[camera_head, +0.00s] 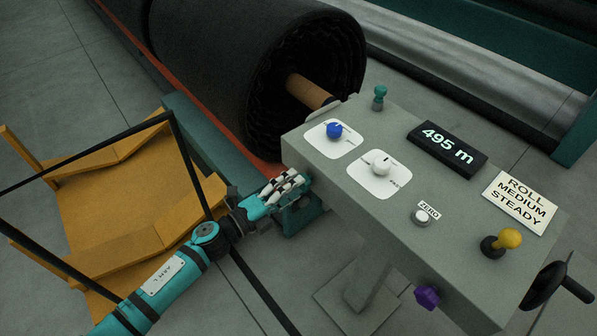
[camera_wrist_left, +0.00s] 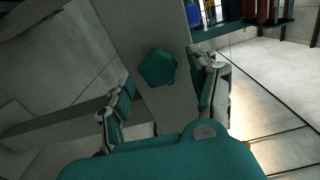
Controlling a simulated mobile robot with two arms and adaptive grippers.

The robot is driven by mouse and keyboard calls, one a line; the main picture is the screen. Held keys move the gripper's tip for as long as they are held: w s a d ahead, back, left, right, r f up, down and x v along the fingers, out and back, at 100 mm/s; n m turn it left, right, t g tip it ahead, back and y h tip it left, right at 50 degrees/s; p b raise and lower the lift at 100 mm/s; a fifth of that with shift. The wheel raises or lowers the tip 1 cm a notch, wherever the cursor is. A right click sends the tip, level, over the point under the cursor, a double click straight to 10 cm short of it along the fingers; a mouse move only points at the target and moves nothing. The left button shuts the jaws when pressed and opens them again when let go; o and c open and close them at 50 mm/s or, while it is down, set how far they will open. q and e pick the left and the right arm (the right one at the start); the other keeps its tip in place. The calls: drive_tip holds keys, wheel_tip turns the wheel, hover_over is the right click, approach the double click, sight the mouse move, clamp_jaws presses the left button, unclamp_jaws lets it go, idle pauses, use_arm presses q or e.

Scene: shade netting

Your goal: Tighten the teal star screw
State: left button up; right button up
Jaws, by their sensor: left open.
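The teal star screw (camera_wrist_left: 158,67) shows in the left wrist view as a lobed knob on the grey face of the console. My left gripper (camera_wrist_left: 163,80) is open, with one finger on each side of the screw. I cannot tell whether the fingers touch it. In the head view my left gripper (camera_head: 292,184) is at the left side of the grey console (camera_head: 350,225), and the screw is hidden there. My right gripper is not in view.
The console top carries a blue knob (camera_head: 334,130), a white knob (camera_head: 381,168), a display (camera_head: 447,148) and a yellow-topped lever (camera_head: 508,239). A purple star knob (camera_head: 428,296) is on the front side. A black netting roll (camera_head: 250,70) lies behind; an orange-yellow stand (camera_head: 95,205) is left.

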use_arm(q)
drive_tip(key=n+p, duration=0.3)
drive_tip(key=n, duration=0.4)
drive_tip(key=shift+f+n, duration=0.1)
drive_tip(key=shift+n, duration=0.2)
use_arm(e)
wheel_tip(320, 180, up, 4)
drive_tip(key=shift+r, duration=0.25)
use_arm(q)
drive_tip(key=shift+w+d, duration=0.1)
drive_tip(key=shift+b+x, duration=0.5)
drive_tip(key=shift+x, duration=0.75)
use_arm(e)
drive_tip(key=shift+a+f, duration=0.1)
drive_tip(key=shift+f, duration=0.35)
use_arm(q)
clamp_jaws()
